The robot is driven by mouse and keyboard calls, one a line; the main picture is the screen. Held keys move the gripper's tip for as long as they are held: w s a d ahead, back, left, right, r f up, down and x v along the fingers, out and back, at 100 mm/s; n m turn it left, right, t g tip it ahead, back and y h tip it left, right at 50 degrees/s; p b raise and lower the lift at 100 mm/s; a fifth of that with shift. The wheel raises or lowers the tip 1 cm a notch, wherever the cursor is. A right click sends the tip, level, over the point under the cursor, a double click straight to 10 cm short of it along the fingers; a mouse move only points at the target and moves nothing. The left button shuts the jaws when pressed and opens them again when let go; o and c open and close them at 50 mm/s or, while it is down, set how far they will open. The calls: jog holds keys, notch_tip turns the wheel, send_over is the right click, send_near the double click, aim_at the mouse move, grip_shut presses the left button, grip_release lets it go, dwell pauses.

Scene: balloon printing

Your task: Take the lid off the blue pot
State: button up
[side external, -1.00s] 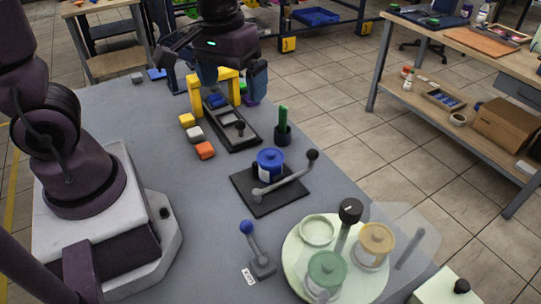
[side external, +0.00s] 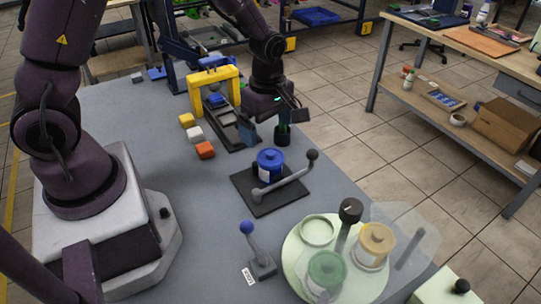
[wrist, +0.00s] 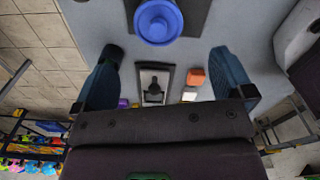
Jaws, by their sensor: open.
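The blue pot (side external: 270,171) stands upright on a black base plate with a lever, in the middle of the table. Its blue lid (side external: 270,157) with a raised centre sits on top. In the wrist view the lid (wrist: 158,22) shows from above at the top edge, beyond my fingertips. My gripper (side external: 264,130) is open and empty, pointing down behind the pot and apart from it. Its two blue fingers (wrist: 168,68) are wide apart in the wrist view, with only table and other items visible between them.
The lever (side external: 290,178) with a black knob runs beside the pot. A yellow arch (side external: 214,78) and orange block (side external: 205,150) stand behind. A round tray with green and yellow pots (side external: 293,257) is at front right.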

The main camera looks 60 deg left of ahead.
aim_at(269, 151)
jog(key=shift+f, duration=3.45)
jog(key=c, duration=1)
